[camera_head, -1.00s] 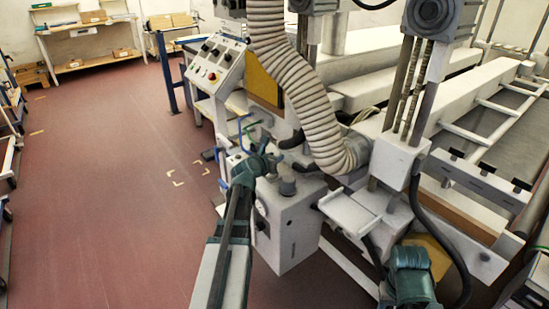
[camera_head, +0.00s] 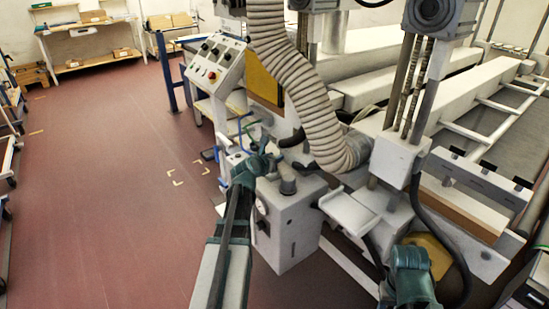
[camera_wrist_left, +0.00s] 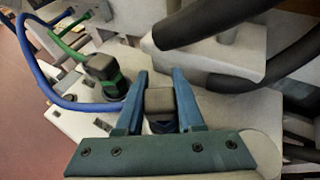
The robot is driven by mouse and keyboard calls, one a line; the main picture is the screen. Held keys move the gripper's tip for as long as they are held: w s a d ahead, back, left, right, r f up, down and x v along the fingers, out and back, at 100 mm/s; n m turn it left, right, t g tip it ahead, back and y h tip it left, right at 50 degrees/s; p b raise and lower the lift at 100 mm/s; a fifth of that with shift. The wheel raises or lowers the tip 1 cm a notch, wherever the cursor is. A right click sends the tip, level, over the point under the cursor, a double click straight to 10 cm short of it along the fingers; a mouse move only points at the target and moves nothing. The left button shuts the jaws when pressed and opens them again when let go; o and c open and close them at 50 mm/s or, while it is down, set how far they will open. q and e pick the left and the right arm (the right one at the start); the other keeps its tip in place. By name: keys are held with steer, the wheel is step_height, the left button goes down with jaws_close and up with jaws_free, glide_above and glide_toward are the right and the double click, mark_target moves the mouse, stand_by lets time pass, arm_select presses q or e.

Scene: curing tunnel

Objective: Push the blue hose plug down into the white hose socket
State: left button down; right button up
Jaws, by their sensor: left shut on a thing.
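My left gripper (camera_head: 268,161) is over the top of a white box (camera_head: 290,222) in the head view. In the left wrist view its two blue fingers (camera_wrist_left: 162,95) are shut on the blue hose plug (camera_wrist_left: 161,101), whose dark grey upper part shows between them. A little blue shows lower on the plug. The blue hose (camera_wrist_left: 38,73) loops round from the left and runs towards the plug behind the left finger. The white hose socket cannot be made out; the plug and fingers may hide it, so I cannot tell how deep the plug sits.
A green-and-black plug (camera_wrist_left: 103,70) on a green hose stands left of the fingers. Thick dark pipes (camera_wrist_left: 213,20) and a white block (camera_wrist_left: 215,50) are close beyond them. A ribbed duct (camera_head: 300,90) hangs right of my left gripper. The red floor (camera_head: 110,200) is clear.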

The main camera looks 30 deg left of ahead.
arm_select(q)
steer(key=shift+c, duration=2.2)
jaws_free()
steer(key=shift+s, duration=0.1)
